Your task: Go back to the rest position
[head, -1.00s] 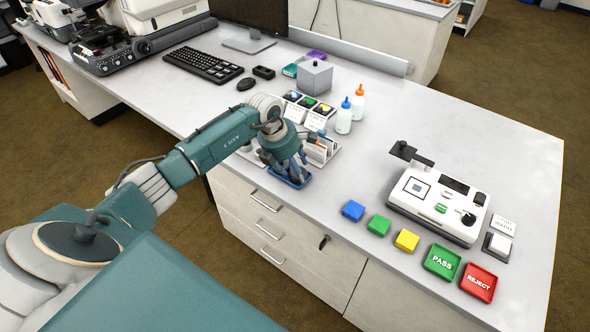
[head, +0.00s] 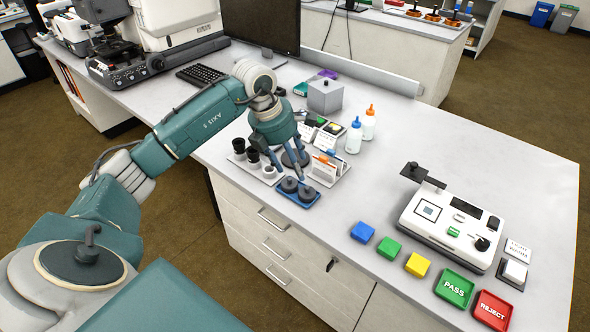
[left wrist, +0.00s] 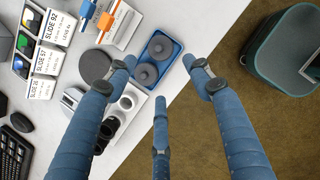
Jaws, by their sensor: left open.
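My left gripper (head: 290,172) hangs above the front edge of the bench with its blue fingers spread. In the left wrist view the open fingers (left wrist: 160,76) have nothing between their tips. Below the fingertips, a small blue tray (head: 311,203) holds two dark round knobbed pieces. The tray (left wrist: 177,52) also shows at the top of the left wrist view, with both pieces seated in it. My right gripper is in neither view.
A white rack (head: 343,172) with slides, black cylinders and bottles stand close around the gripper. A grey box (head: 325,97) and monitor (head: 262,25) are behind. Coloured blocks, a white instrument (head: 450,225), PASS tray (head: 455,288) and REJECT tray (head: 492,310) lie to the right.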

